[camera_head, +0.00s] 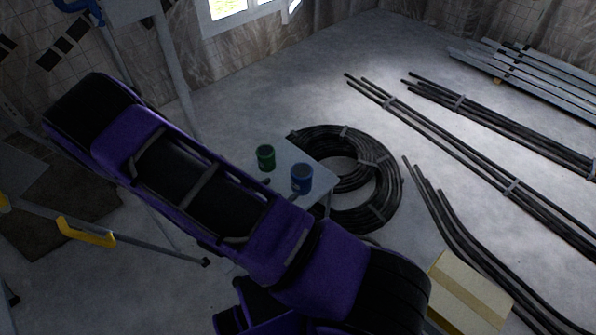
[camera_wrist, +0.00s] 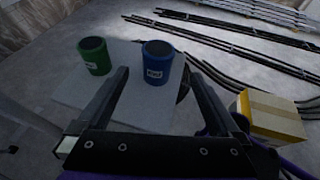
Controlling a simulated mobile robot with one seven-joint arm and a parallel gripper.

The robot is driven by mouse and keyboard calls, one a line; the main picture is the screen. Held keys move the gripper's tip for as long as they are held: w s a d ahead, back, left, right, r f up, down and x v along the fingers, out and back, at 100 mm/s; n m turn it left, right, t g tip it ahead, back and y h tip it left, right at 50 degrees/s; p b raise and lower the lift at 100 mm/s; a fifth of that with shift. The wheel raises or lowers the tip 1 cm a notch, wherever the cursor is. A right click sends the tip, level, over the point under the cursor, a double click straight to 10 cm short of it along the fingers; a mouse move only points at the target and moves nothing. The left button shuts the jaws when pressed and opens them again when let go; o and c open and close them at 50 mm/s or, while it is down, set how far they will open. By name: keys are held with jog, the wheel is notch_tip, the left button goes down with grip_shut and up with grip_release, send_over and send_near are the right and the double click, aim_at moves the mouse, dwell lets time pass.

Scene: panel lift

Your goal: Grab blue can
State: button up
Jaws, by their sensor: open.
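The blue can (camera_head: 302,178) stands upright on a small light-grey table (camera_head: 290,153). In the wrist view the blue can (camera_wrist: 157,63) is ahead of my gripper (camera_wrist: 156,78), roughly between the lines of its two fingers. My gripper is open and nothing is held in it. The can's white label faces the wrist camera. A green can (camera_head: 265,157) stands upright on the same table, left of the blue can, and it also shows in the wrist view (camera_wrist: 94,56), outside the left finger.
A coil of black hose (camera_head: 384,176) lies on the floor behind the table. Black pipes (camera_head: 440,127) lie to the right. A cardboard box (camera_head: 468,291) stands at the lower right. A yellow-handled pole (camera_head: 88,232) is at the left.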

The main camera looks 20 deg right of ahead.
aim_at(306, 168)
jog(key=x, duration=1.1)
jog(key=shift+w+d+f+b, duration=0.1)
jog(key=shift+d+f+b, duration=0.1)
jog(key=shift+f+b, duration=0.1)
jog(key=shift+w+x, duration=0.2)
jog(key=shift+x, duration=2.5)
jog(key=shift+a+r, duration=0.1)
jog(key=shift+a, duration=0.05)
jog(key=shift+c, duration=0.3)
jog(key=c, duration=1.4)
